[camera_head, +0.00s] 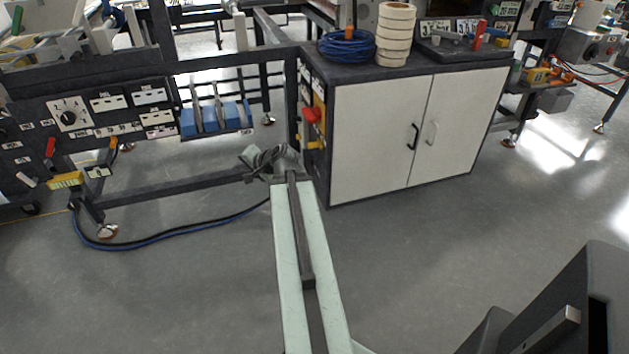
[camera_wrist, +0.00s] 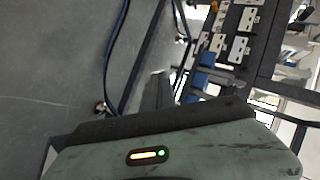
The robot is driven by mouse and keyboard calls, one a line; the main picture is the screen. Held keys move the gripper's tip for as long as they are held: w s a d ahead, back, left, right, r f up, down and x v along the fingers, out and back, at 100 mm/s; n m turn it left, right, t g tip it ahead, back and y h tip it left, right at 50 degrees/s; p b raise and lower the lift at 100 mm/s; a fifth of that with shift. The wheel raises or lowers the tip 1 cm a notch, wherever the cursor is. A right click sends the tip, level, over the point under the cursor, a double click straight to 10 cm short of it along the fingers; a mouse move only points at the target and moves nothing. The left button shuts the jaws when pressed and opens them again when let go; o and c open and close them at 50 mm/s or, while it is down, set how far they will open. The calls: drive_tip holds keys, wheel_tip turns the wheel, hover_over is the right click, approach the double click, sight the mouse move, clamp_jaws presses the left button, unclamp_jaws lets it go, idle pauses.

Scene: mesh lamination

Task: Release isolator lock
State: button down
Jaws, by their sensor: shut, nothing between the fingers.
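A red handle (camera_head: 312,115) on a yellow plate (camera_head: 319,99) sits on the narrow left side of the white cabinet, and it looks like the isolator. A smaller yellow part (camera_head: 314,145) sits just below the red handle. I cannot tell a separate lock there. My gripper (camera_head: 262,158) is shut and empty at the far end of my arm, to the left of and a little below the red handle, apart from it in the picture. In the wrist view my gripper (camera_wrist: 160,90) is mostly hidden behind its own housing, and the red handle does not show there.
A dark panel (camera_head: 100,90) with a rotary knob (camera_head: 68,117) and blue blocks (camera_head: 216,118) stands at left on a frame. The white cabinet (camera_head: 380,140) carries a blue cable coil (camera_head: 346,48) and tape rolls (camera_head: 395,30). A dark cable (camera_head: 180,235) lies on the floor.

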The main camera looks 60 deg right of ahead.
drive_tip(key=s+d+f+m+h+b, duration=0.3)
drive_tip(key=s+d+m+h+b, duration=0.1)
drive_tip(key=s+d, duration=0.5)
drive_tip(key=s+d+f+m+h+b, duration=0.4)
drive_tip(key=s+d+m+b, duration=0.2)
drive_tip(key=s+d, duration=0.3)
drive_tip(key=d, duration=0.4)
drive_tip(key=shift+s+d+h+b, duration=0.2)
drive_tip(key=shift+d+h+b, duration=0.2)
drive_tip(key=shift+w, duration=0.1)
